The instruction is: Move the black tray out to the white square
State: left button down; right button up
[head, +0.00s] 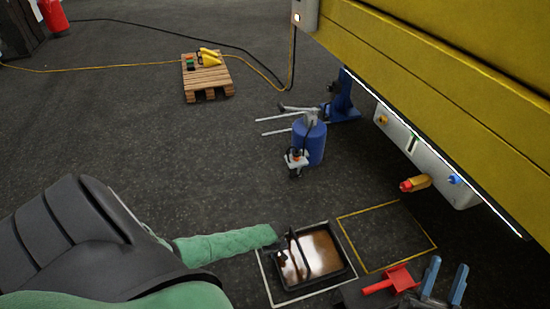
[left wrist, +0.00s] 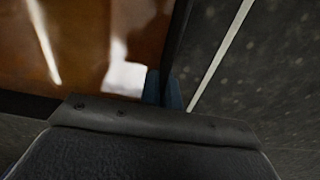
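The black tray (head: 342,268) holds a brown, shiny liquid and lies on the floor inside the white square outline (head: 264,281). In the left wrist view the tray's dark wall (left wrist: 179,35) runs beside the white line (left wrist: 219,55), with a strip of floor between. My left gripper (head: 279,254) is at the tray's left edge in the head view. Its blue fingertips (left wrist: 163,90) are close together at the tray's wall and look closed on it, though the contact is partly hidden. My right gripper (head: 445,280) is at the bottom right, its blue fingers apart and empty.
A red tool (head: 392,281) is near my right gripper. A blue cylinder (head: 310,142) and a wooden pallet (head: 207,78) stand further back.

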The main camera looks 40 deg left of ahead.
pick_arm(q)
jog(key=shift+s+a, duration=0.25)
jog(key=shift+s, duration=0.2)
jog(key=shift+s+a+p, duration=0.25)
jog(key=shift+s+p, duration=0.05)
jog(key=shift+s, duration=0.1)
pick_arm(e)
notch_tip(320, 180, down, 7)
jog(key=w+a+g, duration=0.1)
jog(key=g, duration=0.1)
jog(key=shift+w+r+g, duration=0.15)
jog(key=shift+w+g, duration=0.2)
jog(key=shift+g, duration=0.05)
jog(key=shift+a, duration=0.15)
pick_arm(q)
jog(key=c, duration=1.6)
grip_release()
jog(key=shift+o, duration=0.2)
pick_arm(e)
jog(key=shift+s+r, duration=0.1)
